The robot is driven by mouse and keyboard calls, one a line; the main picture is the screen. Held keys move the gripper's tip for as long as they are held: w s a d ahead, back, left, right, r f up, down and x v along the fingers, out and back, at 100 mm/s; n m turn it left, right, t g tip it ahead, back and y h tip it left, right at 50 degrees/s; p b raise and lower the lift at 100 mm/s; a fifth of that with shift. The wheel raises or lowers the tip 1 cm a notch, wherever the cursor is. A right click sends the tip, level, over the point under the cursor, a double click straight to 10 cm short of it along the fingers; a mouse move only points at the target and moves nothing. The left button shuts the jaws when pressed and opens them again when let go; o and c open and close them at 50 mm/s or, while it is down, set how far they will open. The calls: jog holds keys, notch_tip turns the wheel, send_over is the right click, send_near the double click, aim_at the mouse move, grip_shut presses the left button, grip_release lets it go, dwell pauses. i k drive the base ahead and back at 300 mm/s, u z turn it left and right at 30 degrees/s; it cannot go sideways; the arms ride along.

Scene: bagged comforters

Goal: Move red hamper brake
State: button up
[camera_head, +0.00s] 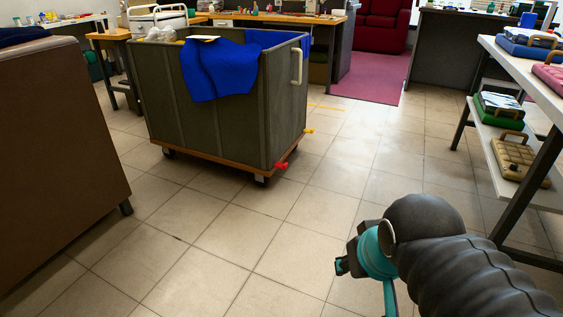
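The red brake (281,166) is a small red lever low on the front right corner of the hamper (205,125). It sticks out to the right, by the orange-brown base and just above a caster. The hamper is a tall grey-green cart on casters, with a blue cloth (220,72) over its rim. My arm comes in from the lower right, with a black ribbed sleeve and teal parts. A small dark part at its left end, perhaps my gripper (343,264), is apart from the brake. Its fingers cannot be made out.
A yellow lever (308,131) sits farther back on the hamper's right side. A brown upholstered piece (60,140) stands at left. A white shelf table (525,60) with bagged bundles stands at right. The tiled floor between them is clear.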

aim_at(280, 165)
jog(key=u, duration=0.5)
jog(key=i, duration=1.7)
jog(key=z, duration=0.45)
jog(key=i, duration=0.75)
jog(key=z, duration=0.45)
